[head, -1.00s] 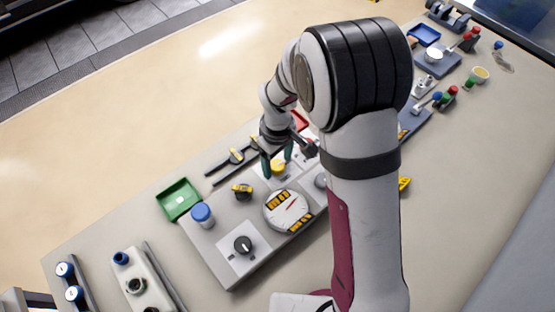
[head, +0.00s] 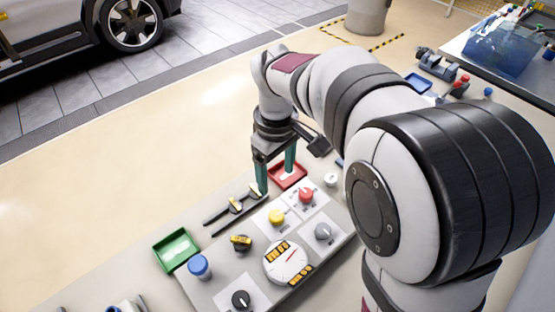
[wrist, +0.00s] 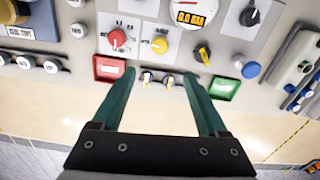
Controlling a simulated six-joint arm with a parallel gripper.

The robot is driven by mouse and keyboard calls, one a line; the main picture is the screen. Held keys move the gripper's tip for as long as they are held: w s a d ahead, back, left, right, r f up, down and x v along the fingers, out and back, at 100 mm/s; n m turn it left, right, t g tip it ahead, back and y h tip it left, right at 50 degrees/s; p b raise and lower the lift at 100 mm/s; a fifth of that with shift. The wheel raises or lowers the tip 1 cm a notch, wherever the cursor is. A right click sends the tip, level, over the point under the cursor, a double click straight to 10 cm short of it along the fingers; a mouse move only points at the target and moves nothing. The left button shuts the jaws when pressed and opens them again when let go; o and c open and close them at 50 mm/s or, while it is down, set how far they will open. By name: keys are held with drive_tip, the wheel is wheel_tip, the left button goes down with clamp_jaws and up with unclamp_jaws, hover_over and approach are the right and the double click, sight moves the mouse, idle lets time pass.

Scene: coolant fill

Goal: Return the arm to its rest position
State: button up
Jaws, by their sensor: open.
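My gripper (head: 277,178) hangs above the far edge of the workbench in the head view, its green fingers pointing down. In the wrist view my gripper (wrist: 160,85) has its fingers wide apart with nothing between them. It is open and empty. My arm is bent over the bench, its elbow large on the right of the head view. Below the fingers is the panel with a red knob (head: 306,195), a yellow knob (head: 277,217) and a round gauge (head: 288,262). The gauge's display (wrist: 190,17) shows in the wrist view.
A red tray (head: 287,176) lies close by the fingers and a green tray (head: 177,251) at lower left. The floor beyond is clear near the bench.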

drive_tip(key=shift+r, duration=0.1)
idle(0.3)
drive_tip(key=s+d+m+y, duration=0.1)
drive_tip(key=s+d+m, duration=0.4)
drive_tip(key=s, duration=0.6)
drive_tip(key=s+d+m, duration=0.5)
drive_tip(key=s+m, duration=0.5)
drive_tip(key=s, duration=0.1)
drive_tip(key=shift+s+r+m+y, duration=0.2)
drive_tip(key=shift+s+m+y, duration=0.1)
drive_tip(key=shift+y, duration=0.1)
